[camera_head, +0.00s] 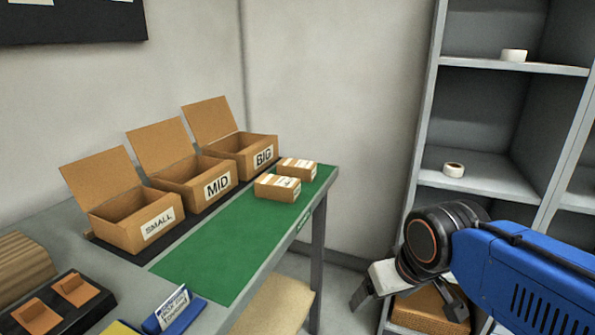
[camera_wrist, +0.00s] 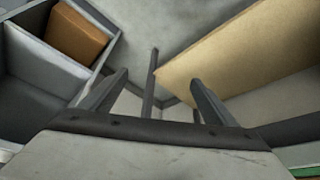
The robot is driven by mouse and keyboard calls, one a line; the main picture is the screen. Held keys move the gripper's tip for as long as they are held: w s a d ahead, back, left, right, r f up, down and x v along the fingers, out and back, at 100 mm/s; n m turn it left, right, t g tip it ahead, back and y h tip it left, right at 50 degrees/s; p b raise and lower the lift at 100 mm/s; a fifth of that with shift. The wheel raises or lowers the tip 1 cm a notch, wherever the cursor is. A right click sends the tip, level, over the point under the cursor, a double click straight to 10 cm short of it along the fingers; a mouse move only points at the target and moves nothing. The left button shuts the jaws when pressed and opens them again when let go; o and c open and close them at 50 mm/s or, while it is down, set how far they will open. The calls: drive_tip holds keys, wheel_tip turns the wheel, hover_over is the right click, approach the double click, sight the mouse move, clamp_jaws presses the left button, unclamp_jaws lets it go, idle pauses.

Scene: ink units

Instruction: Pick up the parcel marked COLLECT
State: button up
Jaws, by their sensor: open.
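Two small brown parcels with white labels lie close together on the green mat (camera_head: 215,248), at its far right end. One is the nearer parcel (camera_head: 277,187); the other is the farther parcel (camera_head: 298,168). Their label print is too small to read, so I cannot tell which says COLLECT. My gripper (camera_head: 408,304) is open and empty, low at the right, beyond the table's edge and well apart from both parcels. In the wrist view my gripper (camera_wrist: 156,82) has nothing between its fingers, and no parcel shows there.
Open boxes marked SMALL (camera_head: 136,228), MID (camera_head: 195,189) and BIG (camera_head: 249,159) stand along the wall side of the table. A grey shelf (camera_head: 480,176) stands right, with tape rolls and a low brown box (camera_head: 425,312). A tan board (camera_head: 275,303) is below the table edge.

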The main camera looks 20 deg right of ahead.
drive_tip(key=o, duration=0.3)
drive_tip(key=w+a+r+m, duration=0.1)
drive_tip(key=w+r, duration=0.4)
drive_tip(key=w+r+m, duration=0.1)
drive_tip(key=w+r, duration=0.5)
drive_tip(key=w+a+r+h, duration=0.1)
drive_tip(key=w+r, duration=0.4)
drive_tip(key=r, duration=0.1)
drive_tip(key=shift+w+a+m+g, duration=0.3)
drive_tip(key=shift+a+m+g, duration=0.05)
drive_tip(key=shift+m+g, duration=0.05)
drive_tip(key=shift+o, duration=0.2)
wheel_tip(320, 180, up, 11)
drive_tip(key=m+h, duration=0.2)
drive_tip(key=m, duration=0.2)
hover_over(297, 163)
drive_tip(key=s+a, duration=0.4)
drive_tip(key=s, duration=0.1)
drive_tip(key=x, duration=1.1)
drive_tip(key=shift+a+f, duration=0.2)
drive_tip(key=shift+a, duration=0.1)
drive_tip(key=shift+d+x, duration=0.2)
drive_tip(key=shift+x, duration=2.55)
drive_tip(key=shift+s+r, duration=0.1)
drive_tip(key=shift+s, duration=0.1)
drive_tip(key=c, duration=1.1)
